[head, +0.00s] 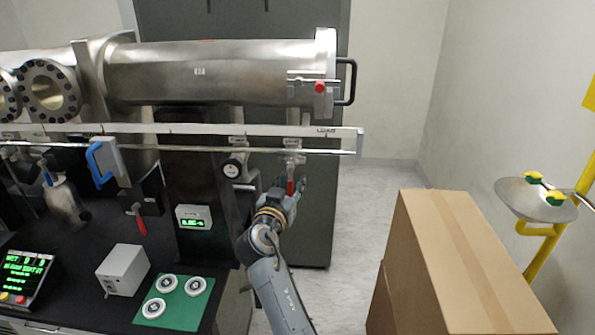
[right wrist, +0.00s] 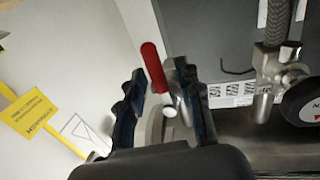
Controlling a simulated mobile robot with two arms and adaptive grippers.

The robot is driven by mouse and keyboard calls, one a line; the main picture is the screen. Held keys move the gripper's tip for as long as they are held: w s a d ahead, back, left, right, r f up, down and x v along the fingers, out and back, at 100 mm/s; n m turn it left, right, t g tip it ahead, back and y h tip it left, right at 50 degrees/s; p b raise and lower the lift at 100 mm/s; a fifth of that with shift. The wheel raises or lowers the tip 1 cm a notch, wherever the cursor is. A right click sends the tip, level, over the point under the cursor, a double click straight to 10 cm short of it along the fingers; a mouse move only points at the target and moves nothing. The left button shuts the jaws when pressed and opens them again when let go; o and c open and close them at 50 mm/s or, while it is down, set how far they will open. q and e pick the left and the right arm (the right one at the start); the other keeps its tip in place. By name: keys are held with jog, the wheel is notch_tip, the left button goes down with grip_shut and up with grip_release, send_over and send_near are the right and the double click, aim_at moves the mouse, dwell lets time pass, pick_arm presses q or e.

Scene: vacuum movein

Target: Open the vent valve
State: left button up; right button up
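A small valve with a red lever handle (head: 291,187) hangs under the right end of the metal rail in the head view; the lever points down. In the right wrist view the red lever (right wrist: 154,68) sits between my right gripper's fingers (right wrist: 160,75). The fingers are spread, with a clear gap on the left finger's side; the right finger is close to the lever, and I cannot tell whether it touches. In the head view my right gripper (head: 284,192) is at the lever and partly hides it. My left gripper is not in view.
A round black gauge (head: 232,170) hangs just left of the valve. The large steel chamber (head: 220,70) lies above the rail (head: 260,130). A cardboard box (head: 450,260) stands at right, before a yellow eyewash stand (head: 540,245). Open floor (head: 350,235) lies between bench and box.

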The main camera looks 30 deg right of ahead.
jog(key=shift+w+d, duration=0.15)
jog(key=shift+a+r, duration=0.15)
jog(key=shift+a, duration=0.1)
jog(key=shift+c, duration=0.4)
grip_shut()
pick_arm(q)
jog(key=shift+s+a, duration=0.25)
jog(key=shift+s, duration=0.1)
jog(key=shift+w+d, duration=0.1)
pick_arm(e)
jog(key=shift+d, duration=0.1)
